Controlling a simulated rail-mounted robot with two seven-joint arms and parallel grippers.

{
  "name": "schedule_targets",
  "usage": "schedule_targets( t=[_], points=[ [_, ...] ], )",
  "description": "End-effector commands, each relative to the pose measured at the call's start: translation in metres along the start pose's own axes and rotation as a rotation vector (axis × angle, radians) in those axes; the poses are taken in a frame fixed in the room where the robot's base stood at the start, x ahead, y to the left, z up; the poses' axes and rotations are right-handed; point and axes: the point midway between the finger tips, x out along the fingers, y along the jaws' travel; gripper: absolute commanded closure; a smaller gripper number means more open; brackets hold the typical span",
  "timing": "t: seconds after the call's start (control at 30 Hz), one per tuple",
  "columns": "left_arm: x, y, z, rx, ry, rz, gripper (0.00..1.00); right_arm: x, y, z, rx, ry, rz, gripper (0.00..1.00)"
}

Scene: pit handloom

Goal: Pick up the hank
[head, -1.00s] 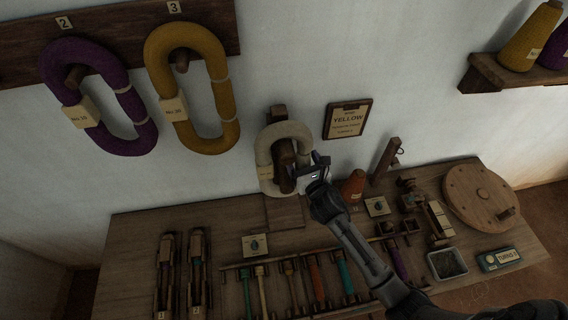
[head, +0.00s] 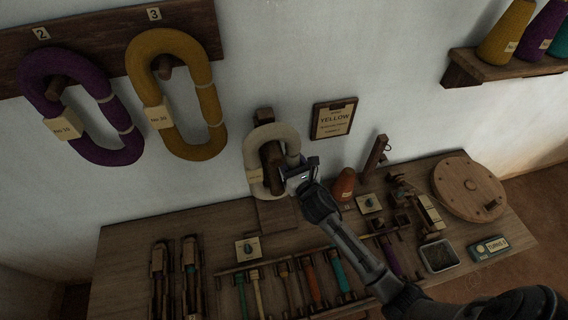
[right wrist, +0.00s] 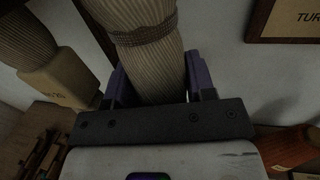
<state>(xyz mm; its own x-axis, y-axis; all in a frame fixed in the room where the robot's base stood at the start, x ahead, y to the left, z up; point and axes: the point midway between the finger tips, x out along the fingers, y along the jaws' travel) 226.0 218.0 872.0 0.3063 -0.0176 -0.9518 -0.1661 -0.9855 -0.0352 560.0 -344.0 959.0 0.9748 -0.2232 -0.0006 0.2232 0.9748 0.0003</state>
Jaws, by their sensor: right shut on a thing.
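A cream hank (head: 251,160) hangs as an upright loop around a dark wooden post (head: 271,165) at the back of the bench. My right gripper (head: 300,174) is at the right side of this hank. In the right wrist view its two fingers (right wrist: 158,82) stand on either side of a cream ribbed strand (right wrist: 150,50) with a tie band, shut on it. The tag (right wrist: 55,85) shows on the other strand. A purple hank (head: 32,85) hangs under number 2 and a yellow hank (head: 137,65) under number 3. My left gripper is not in view.
An orange cone (head: 343,186) stands close right of my gripper. Bobbins, a tray (head: 438,256) and a round wooden disc (head: 468,190) occupy the bench. A cone shelf (head: 480,75) is upper right.

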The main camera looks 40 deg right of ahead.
Motion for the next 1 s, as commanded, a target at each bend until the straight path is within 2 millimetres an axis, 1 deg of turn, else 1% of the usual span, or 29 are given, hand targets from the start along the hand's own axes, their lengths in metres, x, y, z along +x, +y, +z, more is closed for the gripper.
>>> schedule_targets(
  t=[0.2, 0.27, 0.37, 0.5, 0.67, 0.9, 1.0],
  points=[
    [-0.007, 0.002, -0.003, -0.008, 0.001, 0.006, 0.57, -0.001, 0.000, 0.016, -0.003, -0.003, 0.001, 0.78],
    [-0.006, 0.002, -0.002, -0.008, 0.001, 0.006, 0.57, -0.011, 0.002, 0.013, 0.000, 0.000, 0.001, 0.78],
    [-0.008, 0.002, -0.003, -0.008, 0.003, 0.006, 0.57, -0.028, 0.005, 0.013, 0.001, 0.001, 0.001, 0.78],
    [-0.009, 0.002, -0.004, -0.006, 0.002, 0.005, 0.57, -0.057, 0.012, 0.013, 0.001, 0.001, 0.002, 0.78],
    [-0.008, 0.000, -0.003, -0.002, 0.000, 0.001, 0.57, -0.092, 0.011, 0.006, -0.001, 0.002, 0.000, 0.78],
    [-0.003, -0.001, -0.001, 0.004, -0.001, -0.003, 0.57, -0.150, 0.011, -0.004, 0.002, 0.003, -0.001, 0.78],
    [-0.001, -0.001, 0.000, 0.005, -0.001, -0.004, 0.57, -0.170, 0.011, -0.006, 0.001, 0.002, -0.001, 0.78]
  ],
)
